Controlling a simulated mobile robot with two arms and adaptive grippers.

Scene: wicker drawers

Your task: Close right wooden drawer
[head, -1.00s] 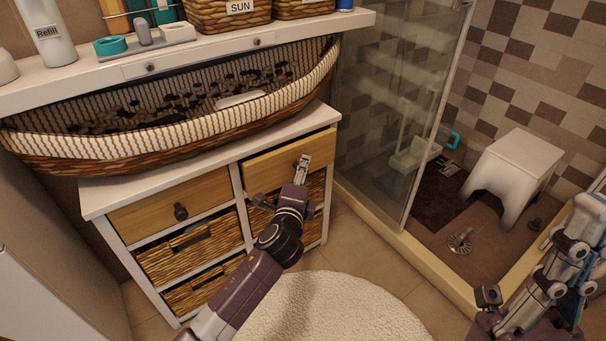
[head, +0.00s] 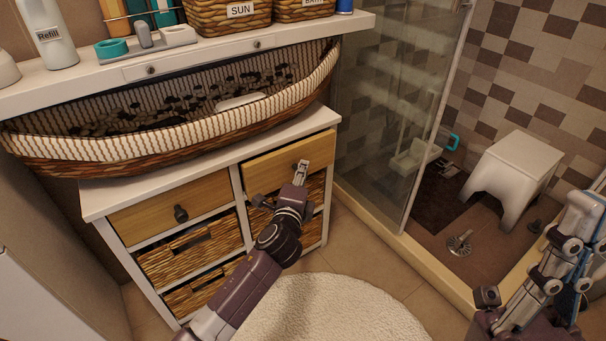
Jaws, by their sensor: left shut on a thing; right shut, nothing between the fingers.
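The right wooden drawer (head: 270,172) is the light wood top-right drawer of the white cabinet. Its front juts out a little past the cabinet frame, so it stands slightly open. My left gripper (head: 301,168) is shut at the middle of this drawer front, on its knob, which the fingers hide. My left arm crosses in front of the lower baskets. My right gripper (head: 588,208) is at the right edge, shut and empty, far from the drawer.
The left wooden drawer (head: 170,208) is flush, with a dark knob. Wicker drawers (head: 200,250) sit below. A long wicker basket (head: 180,148) rests on the cabinet top (head: 105,200). A round rug (head: 335,310) lies in front. A glass shower panel (head: 385,120) and white stool (head: 508,175) stand right.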

